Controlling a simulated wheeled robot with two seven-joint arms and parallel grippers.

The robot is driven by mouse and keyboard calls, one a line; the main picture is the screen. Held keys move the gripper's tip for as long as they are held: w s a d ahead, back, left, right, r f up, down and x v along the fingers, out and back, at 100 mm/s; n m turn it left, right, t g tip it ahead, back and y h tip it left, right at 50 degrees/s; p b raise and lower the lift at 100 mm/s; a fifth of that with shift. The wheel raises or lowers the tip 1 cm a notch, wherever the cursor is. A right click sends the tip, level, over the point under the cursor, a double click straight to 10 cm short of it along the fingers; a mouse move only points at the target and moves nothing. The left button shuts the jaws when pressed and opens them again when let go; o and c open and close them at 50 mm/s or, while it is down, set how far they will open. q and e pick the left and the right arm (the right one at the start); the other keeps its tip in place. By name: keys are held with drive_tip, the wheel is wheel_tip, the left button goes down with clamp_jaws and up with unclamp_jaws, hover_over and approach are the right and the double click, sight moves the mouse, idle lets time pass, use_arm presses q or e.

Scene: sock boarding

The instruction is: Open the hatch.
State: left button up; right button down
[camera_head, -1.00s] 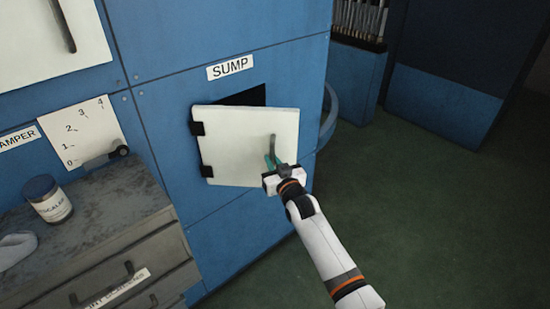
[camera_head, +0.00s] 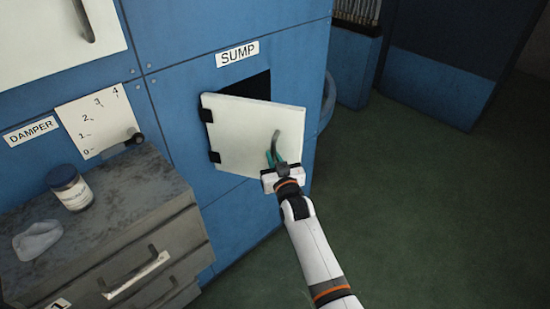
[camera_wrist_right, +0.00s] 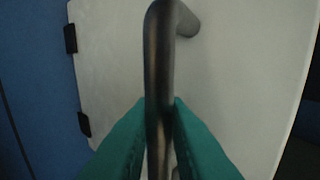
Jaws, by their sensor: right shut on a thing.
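The white hatch (camera_head: 238,122) under the SUMP label (camera_head: 237,53) stands partly open. It is hinged on its left edge by two black hinges, and a dark opening (camera_head: 258,87) shows above and behind it. My right gripper (camera_head: 276,160) is shut on the hatch's dark bar handle (camera_head: 277,140). In the right wrist view the teal fingers (camera_wrist_right: 160,125) press on both sides of the handle (camera_wrist_right: 158,70), with the white hatch panel (camera_wrist_right: 235,80) behind. My left gripper is not in view.
A grey drawer cabinet (camera_head: 110,215) at the left bears a labelled jar (camera_head: 70,187) and a pale lump (camera_head: 37,241). A DAMPER dial plate (camera_head: 85,128) with a lever is on the blue wall. Green floor (camera_head: 420,210) is free at the right.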

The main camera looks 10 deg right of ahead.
drive_tip(key=c, duration=1.7)
unclamp_jaws()
drive_tip(key=shift+a+r, duration=0.15)
drive_tip(key=shift+a, duration=0.05)
drive_tip(key=shift+c, duration=0.2)
drive_tip(key=o, duration=0.3)
drive_tip(key=shift+w+a, duration=0.1)
drive_tip(key=shift+w, duration=0.1)
drive_tip(key=s+d+b, duration=0.1)
drive_tip(key=s, duration=1.1)
